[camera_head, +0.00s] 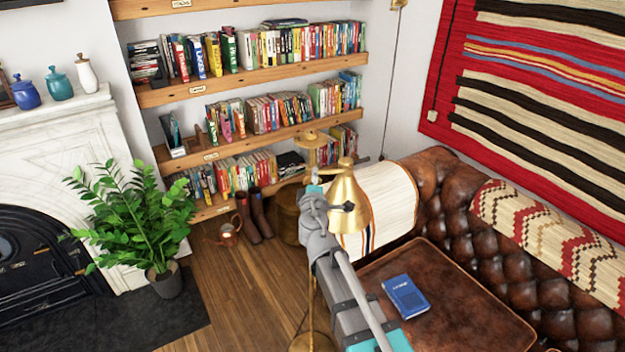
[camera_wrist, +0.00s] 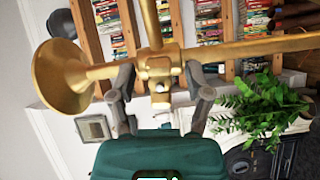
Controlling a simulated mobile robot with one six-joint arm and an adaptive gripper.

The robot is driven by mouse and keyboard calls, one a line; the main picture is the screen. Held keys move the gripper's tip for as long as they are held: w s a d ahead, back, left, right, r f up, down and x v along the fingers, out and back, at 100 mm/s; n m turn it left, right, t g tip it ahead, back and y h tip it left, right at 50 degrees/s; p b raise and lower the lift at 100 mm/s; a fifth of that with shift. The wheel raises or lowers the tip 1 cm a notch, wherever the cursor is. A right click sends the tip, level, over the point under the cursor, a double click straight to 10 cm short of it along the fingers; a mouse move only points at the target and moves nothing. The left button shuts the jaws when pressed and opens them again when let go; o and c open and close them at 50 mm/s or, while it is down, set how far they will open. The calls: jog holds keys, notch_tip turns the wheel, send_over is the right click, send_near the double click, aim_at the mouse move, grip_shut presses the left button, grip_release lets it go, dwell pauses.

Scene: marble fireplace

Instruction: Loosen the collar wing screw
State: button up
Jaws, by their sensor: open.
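A brass floor lamp has a flared shade (camera_head: 348,205), which also shows at the left in the wrist view (camera_wrist: 62,80). In the wrist view its collar (camera_wrist: 156,62) sits where the bars cross. A small pale knob, seemingly the wing screw (camera_wrist: 160,88), is on the collar's near face. My gripper (camera_wrist: 157,78) is open, with one finger on each side of the collar and screw. I cannot tell whether either finger touches. In the head view my gripper (camera_head: 316,180) is at the lamp's upper part, and my arm hides much of the lamp.
A leather sofa (camera_head: 470,225) and a brown leather-topped surface (camera_head: 455,310) with a blue book (camera_head: 405,296) stand at the right. A potted plant (camera_head: 135,215) and white fireplace (camera_head: 60,150) are at the left. Bookshelves (camera_head: 250,75) stand behind. Wooden floor (camera_head: 240,290) is clear at the lower middle.

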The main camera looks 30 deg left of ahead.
jog(key=shift+s+a, duration=0.1)
grip_shut()
dwell(0.3)
jog(key=shift+n, duration=0.9)
grip_release()
